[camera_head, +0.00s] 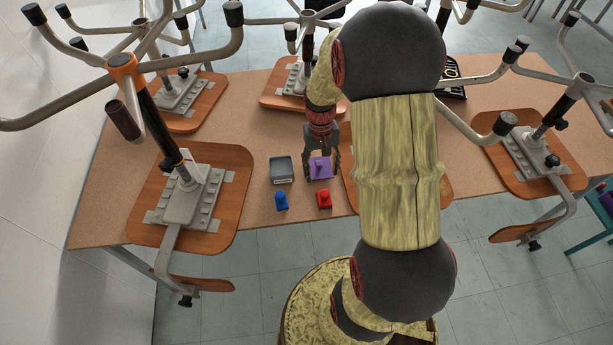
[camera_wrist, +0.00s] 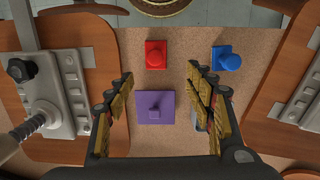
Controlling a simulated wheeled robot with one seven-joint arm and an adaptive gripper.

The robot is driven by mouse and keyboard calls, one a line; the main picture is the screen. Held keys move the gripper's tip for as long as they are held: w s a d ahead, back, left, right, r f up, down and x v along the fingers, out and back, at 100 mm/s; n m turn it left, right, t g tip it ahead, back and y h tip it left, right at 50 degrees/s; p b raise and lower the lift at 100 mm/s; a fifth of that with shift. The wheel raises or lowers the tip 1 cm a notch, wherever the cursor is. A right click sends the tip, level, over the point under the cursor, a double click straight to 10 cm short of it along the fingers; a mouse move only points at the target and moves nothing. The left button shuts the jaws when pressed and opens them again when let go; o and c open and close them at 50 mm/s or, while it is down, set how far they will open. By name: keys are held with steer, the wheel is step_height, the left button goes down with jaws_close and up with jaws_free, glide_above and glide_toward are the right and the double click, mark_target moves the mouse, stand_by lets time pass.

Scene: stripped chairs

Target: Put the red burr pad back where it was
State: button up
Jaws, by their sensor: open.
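The red burr pad (camera_head: 324,199) is a small red block with a knob, sitting on the table near its front edge. It also shows in the wrist view (camera_wrist: 156,54), beyond the fingertips. My gripper (camera_head: 321,172) is open and empty, above a purple pad with an upright handle (camera_wrist: 154,107). In the wrist view my gripper (camera_wrist: 160,76) has its fingers apart, with the purple pad showing between them. It does not touch the red pad. Where the red pad was before is not shown.
A blue knobbed block (camera_head: 281,201) stands left of the red pad. A grey shallow tray (camera_head: 282,180) lies behind it, mostly hidden by a finger in the wrist view. Upturned chairs with wooden seats (camera_head: 234,200) crowd both sides of the table (camera_head: 100,205).

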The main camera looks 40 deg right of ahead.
steer(key=a+r+n+t+h, duration=0.1)
steer(key=a+r+t, duration=0.1)
steer(key=a+r, duration=0.55)
steer(key=a+r+n+t, duration=0.15)
steer(key=a+r, duration=0.25)
steer(key=r, duration=0.6)
steer(key=s+a+r+n+t, duration=0.3)
steer(key=s+a+r, duration=0.6)
steer(key=a, duration=0.2)
steer(key=shift+s+y, duration=0.3)
steer(key=shift+s, duration=0.1)
steer(key=shift+n+t, duration=0.25)
steer(key=shift+f+b, duration=0.7)
steer(key=shift+b, duration=0.05)
